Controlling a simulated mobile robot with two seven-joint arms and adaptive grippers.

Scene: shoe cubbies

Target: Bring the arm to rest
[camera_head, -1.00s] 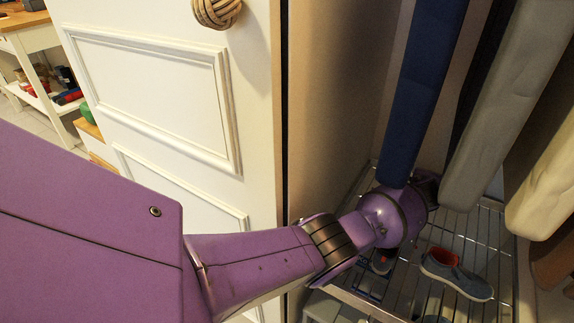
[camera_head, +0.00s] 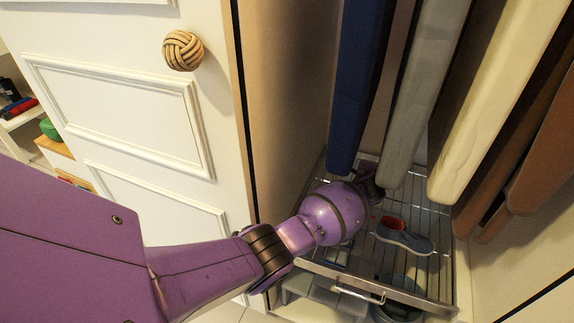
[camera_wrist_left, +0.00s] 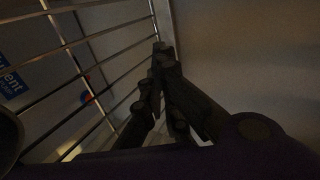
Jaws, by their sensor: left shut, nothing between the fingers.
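My left arm, purple with dark bands, reaches from the left into the closet in the head view. Its wrist (camera_head: 335,212) is above the wire shoe rack (camera_head: 440,290), below the hanging garments. The dark left gripper (camera_head: 372,187) is partly hidden behind the wrist and the garments. In the left wrist view, the fingers of the left gripper (camera_wrist_left: 160,52) are together, with nothing visible between them. They are close to the metal wires of the rack (camera_wrist_left: 75,45) and a plain wall. My right gripper is in neither view.
A blue garment (camera_head: 358,80), a grey one (camera_head: 422,90) and a cream one (camera_head: 495,100) hang over the rack. A grey-blue shoe (camera_head: 403,237) lies on the rack. The white door (camera_head: 120,100) with a knotted knob (camera_head: 183,50) stands left. A grey step stool (camera_head: 312,292) is below.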

